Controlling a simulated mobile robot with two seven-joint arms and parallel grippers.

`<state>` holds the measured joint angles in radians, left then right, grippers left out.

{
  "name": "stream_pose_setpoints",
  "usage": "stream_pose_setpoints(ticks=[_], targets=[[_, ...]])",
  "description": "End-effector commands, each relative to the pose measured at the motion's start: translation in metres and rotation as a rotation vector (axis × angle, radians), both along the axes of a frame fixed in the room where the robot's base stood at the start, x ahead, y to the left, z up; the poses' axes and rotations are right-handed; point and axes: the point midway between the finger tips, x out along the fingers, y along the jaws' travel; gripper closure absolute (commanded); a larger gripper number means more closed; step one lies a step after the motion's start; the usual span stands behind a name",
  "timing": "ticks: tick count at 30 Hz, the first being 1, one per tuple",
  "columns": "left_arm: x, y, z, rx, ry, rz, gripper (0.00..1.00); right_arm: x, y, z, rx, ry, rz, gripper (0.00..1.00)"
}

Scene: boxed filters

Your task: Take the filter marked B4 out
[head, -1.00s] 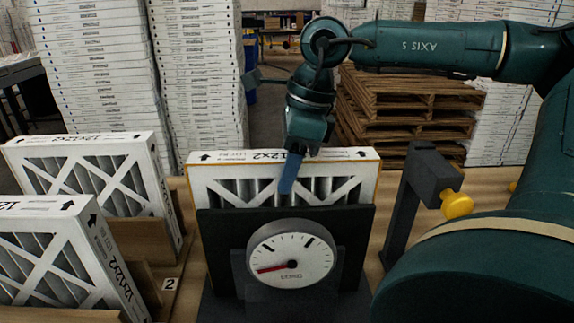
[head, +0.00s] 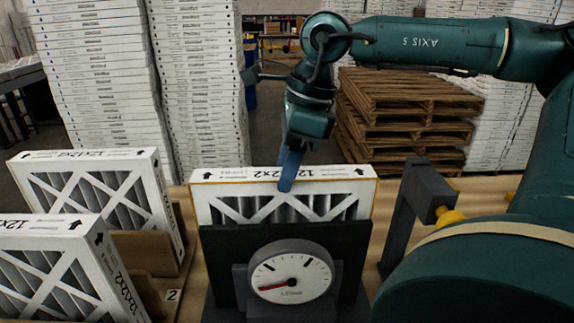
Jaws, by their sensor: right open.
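A white-framed pleated filter (head: 340,173) stands upright behind a dark panel at the centre, its top edge marked 12x12x2. Two similar filters stand at the left, one farther back (head: 95,156) and one nearer (head: 45,222). I cannot read a B4 mark on any of them. My right gripper (head: 287,186) points down at the middle filter's top edge, its blue fingers overlapping that edge in the view. It is open, though the fingers are seen nearly edge-on. I cannot tell whether they straddle or touch the frame. My left gripper is not in view.
The dark panel (head: 225,245) carries a round dial gauge (head: 290,271) with a red needle. A dark post (head: 408,215) with a yellow knob (head: 450,217) stands to its right. A wooden rack (head: 160,255) with a "2" label is left. Pallets (head: 405,120) and stacked boxes (head: 95,75) stand behind.

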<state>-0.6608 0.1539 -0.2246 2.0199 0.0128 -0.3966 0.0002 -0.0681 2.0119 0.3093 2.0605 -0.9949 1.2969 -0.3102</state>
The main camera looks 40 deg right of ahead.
Motion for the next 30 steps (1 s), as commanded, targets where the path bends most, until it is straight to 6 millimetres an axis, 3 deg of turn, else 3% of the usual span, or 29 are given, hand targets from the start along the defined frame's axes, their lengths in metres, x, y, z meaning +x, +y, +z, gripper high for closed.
stream_pose_setpoints(ticks=[15, 23, 30], targets=[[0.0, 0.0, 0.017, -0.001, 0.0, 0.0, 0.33, 0.0, 0.0, 0.032, 0.0, -0.001, 0.0, 0.52], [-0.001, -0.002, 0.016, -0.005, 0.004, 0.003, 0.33, 0.0, 0.0, 0.033, 0.0, 0.0, 0.0, 0.52], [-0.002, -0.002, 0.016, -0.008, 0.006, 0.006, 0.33, 0.0, 0.0, 0.033, 0.001, -0.001, 0.0, 0.34]])
